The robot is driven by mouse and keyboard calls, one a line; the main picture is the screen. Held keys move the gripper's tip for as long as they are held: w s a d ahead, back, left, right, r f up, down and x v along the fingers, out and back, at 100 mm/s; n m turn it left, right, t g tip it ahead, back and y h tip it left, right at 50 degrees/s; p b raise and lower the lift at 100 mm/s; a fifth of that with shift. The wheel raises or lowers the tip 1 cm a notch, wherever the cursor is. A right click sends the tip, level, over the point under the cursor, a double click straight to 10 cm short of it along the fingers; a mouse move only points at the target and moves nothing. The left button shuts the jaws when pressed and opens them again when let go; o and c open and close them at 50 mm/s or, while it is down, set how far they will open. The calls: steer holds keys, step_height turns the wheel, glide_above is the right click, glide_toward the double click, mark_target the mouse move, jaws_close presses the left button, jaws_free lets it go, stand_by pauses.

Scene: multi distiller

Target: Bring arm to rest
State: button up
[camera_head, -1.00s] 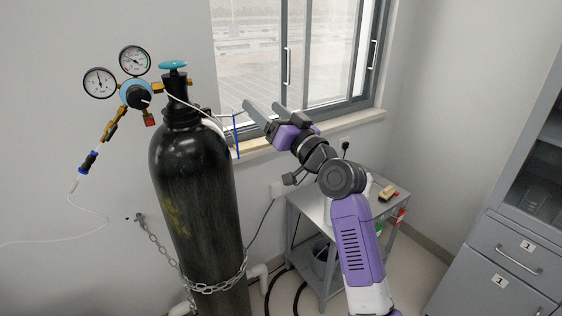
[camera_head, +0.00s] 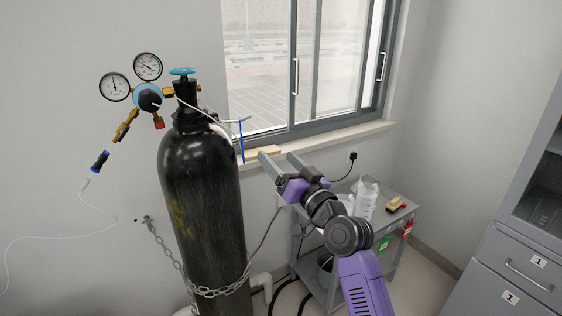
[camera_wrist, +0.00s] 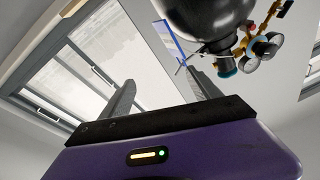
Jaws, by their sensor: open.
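My gripper (camera_head: 283,164) is open and empty in the head view. It is in the air right of the black gas cylinder (camera_head: 200,190), in front of the window sill, with its fingers pointing up and left. My purple and black arm reaches up from the lower right. In the wrist view, the two grey fingers (camera_wrist: 163,95) stand apart with nothing between them. The cylinder's dark top (camera_wrist: 205,18) shows upside down beyond the right finger.
A chain (camera_head: 215,291) holds the cylinder at the wall. The regulator with two gauges (camera_head: 148,98) is on its left. The window (camera_head: 300,70) is behind, and grey cabinets (camera_head: 510,265) are at right.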

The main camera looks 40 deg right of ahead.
stand_by(0.3)
steer(key=s+a+f+n+g, duration=0.1)
steer(key=s+a+f, duration=0.4)
steer(key=s, duration=1.1)
steer(key=s+a+f+n+g, duration=0.2)
steer(key=s+a+f, duration=0.4)
steer(key=s, duration=1)
steer(key=s+a+f+n+g+y, duration=0.1)
steer(key=s+a+f, duration=0.4)
steer(key=s, duration=1.1)
step_height(320, 180, down, 3)
steer(key=shift+a+r+g, duration=0.2)
steer(key=shift+a+g, duration=0.2)
steer(key=shift+g, duration=0.3)
